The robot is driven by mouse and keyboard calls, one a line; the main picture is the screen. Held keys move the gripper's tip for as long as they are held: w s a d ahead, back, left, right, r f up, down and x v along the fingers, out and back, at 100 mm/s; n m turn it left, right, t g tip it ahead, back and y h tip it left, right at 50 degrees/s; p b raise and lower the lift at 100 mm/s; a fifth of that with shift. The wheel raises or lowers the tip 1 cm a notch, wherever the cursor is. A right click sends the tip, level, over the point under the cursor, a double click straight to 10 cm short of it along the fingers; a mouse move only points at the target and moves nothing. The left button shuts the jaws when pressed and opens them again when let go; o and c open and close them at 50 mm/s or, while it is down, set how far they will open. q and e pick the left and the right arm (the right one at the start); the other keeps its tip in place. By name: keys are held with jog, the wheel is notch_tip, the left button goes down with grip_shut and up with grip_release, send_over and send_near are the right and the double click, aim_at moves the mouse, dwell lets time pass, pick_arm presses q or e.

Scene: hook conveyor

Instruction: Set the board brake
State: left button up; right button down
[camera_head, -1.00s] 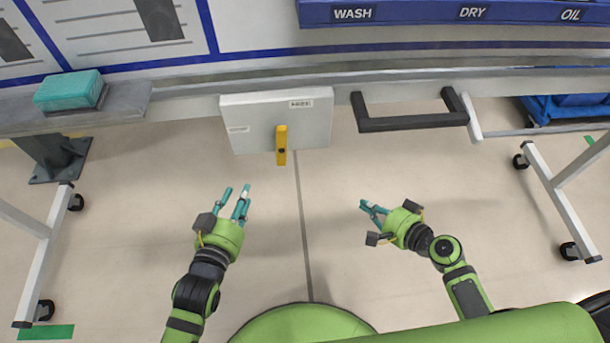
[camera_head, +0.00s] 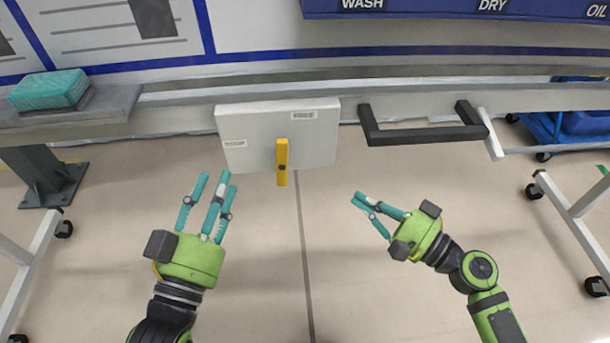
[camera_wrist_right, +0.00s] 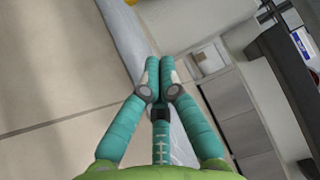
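A yellow lever (camera_head: 282,160), which looks like the brake handle, hangs straight down on the front of a white box (camera_head: 240,130) under the board. My left gripper (camera_head: 215,180) is to the left of and below the lever, its teal fingers spread apart and empty. My right gripper (camera_head: 357,200) is to the right of and below the lever, apart from it. In the right wrist view, the right gripper's fingertips (camera_wrist_right: 160,62) are together with nothing seen between them. A small yellow patch (camera_wrist_right: 194,2) shows at that view's top edge; I cannot tell if it is the lever.
A black bar handle (camera_head: 425,134) sticks out right of the box. A teal block (camera_head: 48,90) sits on a grey shelf at the left. White wheeled frames (camera_head: 580,215) stand at both sides. Floor between the arms is clear.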

aim_at(282, 164)
jog(key=p+x, duration=0.1)
jog(key=x, duration=0.9)
jog(key=shift+s+a, duration=0.1)
pick_arm(q)
jog(key=s+a+f+n+g+y+p, duration=0.1)
jog(key=a+f+g+y, duration=0.2)
jog(key=f, duration=0.9)
jog(key=shift+a+g+y, duration=0.4)
jog(key=shift+a+g, duration=0.1)
jog(key=shift+g, duration=1.4)
pick_arm(e)
jog(key=shift+s+a, duration=0.15)
jog(key=shift+a, duration=1.55)
